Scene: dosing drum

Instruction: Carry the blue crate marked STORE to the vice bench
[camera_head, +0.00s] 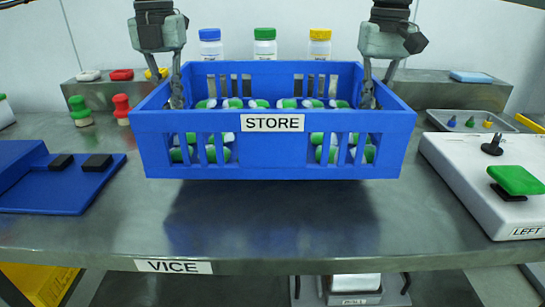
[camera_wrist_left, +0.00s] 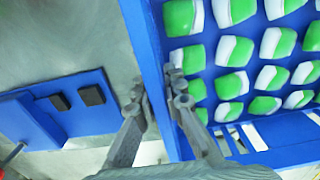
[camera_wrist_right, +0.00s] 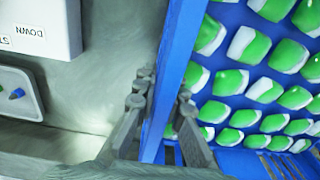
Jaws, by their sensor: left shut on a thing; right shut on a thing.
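The blue crate (camera_head: 275,165) with the STORE label is in the middle of the head view, above the bench marked VICE (camera_head: 270,240). It looks level, with a dark shadow on the bench top below it. It holds many green-and-white items. My left gripper (camera_head: 176,95) is shut on the crate's left side wall, and my right gripper (camera_head: 367,95) is shut on its right side wall. The left wrist view shows the fingers on both sides of the crate wall (camera_wrist_left: 150,45); the right wrist view shows the same at the other wall (camera_wrist_right: 178,60).
A blue fixture (camera_head: 65,185) with black pads lies left, with green and red knobs (camera_head: 80,110) behind. A white device (camera_head: 490,185) with a green button and LEFT label stands right, near a grey tray (camera_head: 472,122). Bottles (camera_head: 265,45) stand behind. The front bench top is clear.

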